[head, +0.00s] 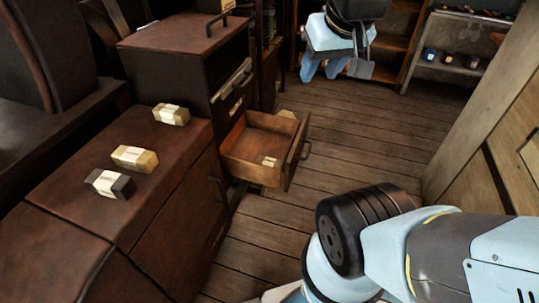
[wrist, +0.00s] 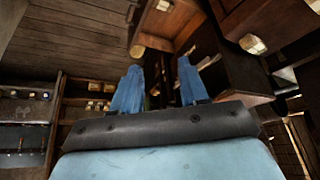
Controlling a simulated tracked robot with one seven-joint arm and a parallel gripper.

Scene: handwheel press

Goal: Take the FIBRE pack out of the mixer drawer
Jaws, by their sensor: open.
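The mixer drawer (head: 240,170) is pulled open from the dark cabinet in the head view. One small pack with a pale label (head: 269,161) lies on its floor, near the front; I cannot read whether it says FIBRE. My gripper (head: 337,70) is open and empty, raised beyond the drawer and to its right, clear of it. In the wrist view my gripper's two blue fingers (wrist: 158,88) stand apart with nothing between them. An open wooden box, apparently the drawer (wrist: 165,25), shows above them, with a pale pack (wrist: 164,5) at the top edge.
Three labelled packs, a yellowish one (head: 171,114), another yellowish one (head: 134,158) and a grey one (head: 109,184), sit on the brown counter (head: 60,195) left of the drawer. The drawer's handle (head: 305,150) juts right. The plank floor (head: 370,135) beyond is clear. Shelves (head: 455,65) stand behind.

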